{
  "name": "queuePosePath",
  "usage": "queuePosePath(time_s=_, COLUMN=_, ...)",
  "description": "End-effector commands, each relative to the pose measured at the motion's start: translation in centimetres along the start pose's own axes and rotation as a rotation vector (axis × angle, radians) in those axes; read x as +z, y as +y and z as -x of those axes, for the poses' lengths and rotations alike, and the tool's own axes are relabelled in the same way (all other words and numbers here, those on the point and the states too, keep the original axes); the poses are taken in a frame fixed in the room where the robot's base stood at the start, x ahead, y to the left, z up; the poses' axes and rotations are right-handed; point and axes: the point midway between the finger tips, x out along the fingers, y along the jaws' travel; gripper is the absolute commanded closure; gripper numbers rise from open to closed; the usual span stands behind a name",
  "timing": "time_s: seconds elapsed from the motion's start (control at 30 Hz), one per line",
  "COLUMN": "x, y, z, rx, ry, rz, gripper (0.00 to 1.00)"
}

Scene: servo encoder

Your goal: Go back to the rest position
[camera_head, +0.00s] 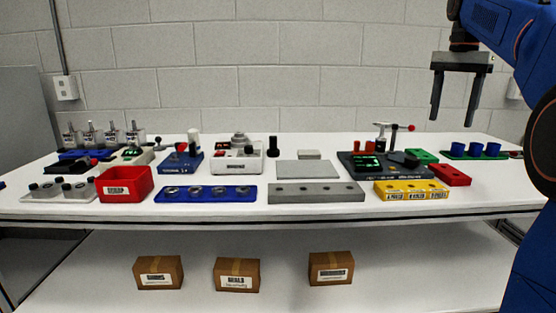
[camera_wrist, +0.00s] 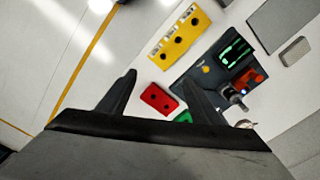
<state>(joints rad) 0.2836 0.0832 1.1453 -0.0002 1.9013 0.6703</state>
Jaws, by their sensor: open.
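My gripper (camera_head: 454,98) hangs in the air at the upper right in the head view, above the right part of the white workbench (camera_head: 300,221). Its two dark fingers point down and stand apart, with nothing between them. In the wrist view the fingers of my gripper (camera_wrist: 160,85) are spread. A red block with holes (camera_wrist: 157,99) shows far below, between and beyond them. My blue arm fills the right side of the head view.
Below the gripper are a dark device with a green display (camera_head: 368,163), a yellow block (camera_head: 411,190) and a green tray with blue cups (camera_head: 475,152). A red bin (camera_head: 125,184), blue strip (camera_head: 206,194) and grey strip (camera_head: 316,193) line the front. Boxes (camera_head: 237,275) sit on the lower shelf.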

Motion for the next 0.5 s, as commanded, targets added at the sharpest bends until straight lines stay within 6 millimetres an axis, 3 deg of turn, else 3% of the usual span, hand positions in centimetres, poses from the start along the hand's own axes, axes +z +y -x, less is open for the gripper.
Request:
queuePosePath(time_s=0.37, x=3.4, y=0.8, z=-1.7, rx=-0.025, ry=0.033, rz=0.096, gripper=0.41)
queuePosePath(time_s=0.5, x=5.5, y=1.3, z=-2.9, rx=-0.04, ry=0.053, rz=0.155, gripper=0.41)
